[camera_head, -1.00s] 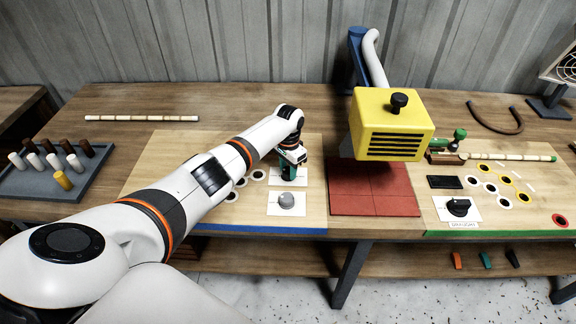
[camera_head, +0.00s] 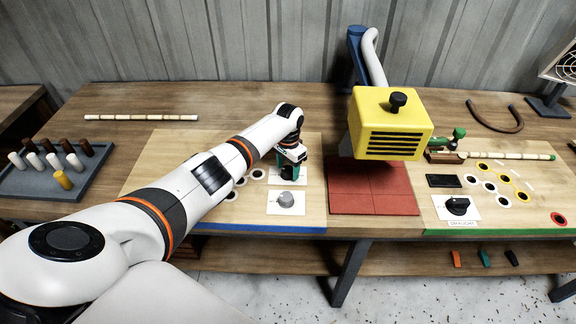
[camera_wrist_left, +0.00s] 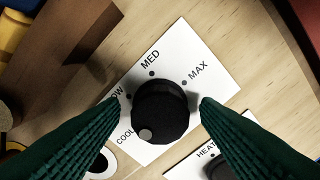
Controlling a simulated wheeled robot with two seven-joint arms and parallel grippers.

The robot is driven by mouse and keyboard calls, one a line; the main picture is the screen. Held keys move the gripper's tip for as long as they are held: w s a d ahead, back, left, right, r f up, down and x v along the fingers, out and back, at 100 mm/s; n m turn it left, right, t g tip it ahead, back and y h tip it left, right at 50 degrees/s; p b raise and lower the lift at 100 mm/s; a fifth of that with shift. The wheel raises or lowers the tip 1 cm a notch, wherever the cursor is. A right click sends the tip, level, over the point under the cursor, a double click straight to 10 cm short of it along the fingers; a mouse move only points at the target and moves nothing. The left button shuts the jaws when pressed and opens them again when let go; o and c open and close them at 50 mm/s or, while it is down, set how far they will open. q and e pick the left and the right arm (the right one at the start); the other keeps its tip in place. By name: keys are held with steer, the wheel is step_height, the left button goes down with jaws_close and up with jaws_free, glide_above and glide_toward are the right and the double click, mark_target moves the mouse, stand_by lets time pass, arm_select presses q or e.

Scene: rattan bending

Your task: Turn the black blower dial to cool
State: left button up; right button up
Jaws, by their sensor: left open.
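The black blower dial (camera_wrist_left: 160,108) sits on a white card (camera_wrist_left: 205,62) marked COOL, LOW, MED and MAX in the left wrist view. A pale dot on the dial lies on its lower-left edge, close to the COOL label. My left gripper (camera_wrist_left: 160,103) is open, its two green ribbed fingers on either side of the dial; a gap shows on both sides near the tips. In the head view my left gripper (camera_head: 290,168) points down over the card and largely hides the dial. My right gripper is not in view.
The yellow blower box (camera_head: 392,125) hangs over red tiles (camera_head: 372,195) to the right. A tray of pegs (camera_head: 35,185) is at far left.

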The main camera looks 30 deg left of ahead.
mark_target(288, 169)
arm_select(q)
step_height(288, 169, up, 12)
steer(key=b, duration=0.1)
steer(key=shift+b, duration=0.4)
stand_by(0.5)
